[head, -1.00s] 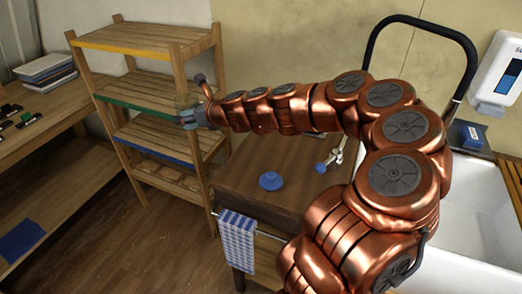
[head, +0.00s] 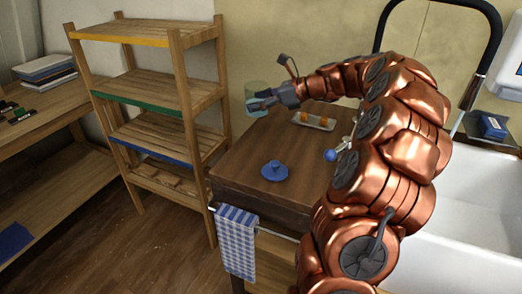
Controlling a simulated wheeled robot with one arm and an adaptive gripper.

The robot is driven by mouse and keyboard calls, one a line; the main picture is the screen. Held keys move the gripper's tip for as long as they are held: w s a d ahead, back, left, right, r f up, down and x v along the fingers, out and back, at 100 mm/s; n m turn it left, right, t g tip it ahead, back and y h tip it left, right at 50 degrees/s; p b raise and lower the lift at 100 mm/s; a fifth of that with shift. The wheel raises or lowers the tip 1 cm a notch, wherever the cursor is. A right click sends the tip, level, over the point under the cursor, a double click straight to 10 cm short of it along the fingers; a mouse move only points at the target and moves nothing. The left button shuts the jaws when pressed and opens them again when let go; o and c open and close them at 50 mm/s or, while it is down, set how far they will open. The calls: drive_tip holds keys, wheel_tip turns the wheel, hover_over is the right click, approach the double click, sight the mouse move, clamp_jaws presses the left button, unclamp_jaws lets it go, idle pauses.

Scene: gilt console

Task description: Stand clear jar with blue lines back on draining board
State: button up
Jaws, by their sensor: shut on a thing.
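My gripper (head: 262,101) is shut on a clear, greenish jar (head: 256,88) near the back left corner of the brown wooden counter top (head: 240,165). The jar looks roughly upright. Its blue lines are too small to make out, and the gripper fingers cover part of it. I cannot tell whether its base touches the counter or hangs just past the edge. I cannot pick out a draining board for certain; my arm hides part of the right side of the counter.
A blue lidlike piece (head: 274,171) and a tray with orange items (head: 313,121) are on the counter. A blue-ended tool (head: 331,155) lies beside my arm. A wooden shelf rack (head: 150,90) stands left, a white sink (head: 460,210) right.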

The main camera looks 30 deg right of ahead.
drive_tip(key=shift+s+d+n+b, duration=0.3)
drive_tip(key=shift+s+d, duration=0.05)
drive_tip(key=shift+s, duration=0.15)
drive_tip(key=shift+s+g+y, duration=0.15)
drive_tip(key=shift+g+y, duration=0.15)
wheel_tip(320, 180, down, 10)
drive_tip(key=shift+r, duration=0.1)
drive_tip(key=o, duration=1.5)
drive_tip(key=v, duration=1.2)
drive_tip(key=shift+b, duration=0.4)
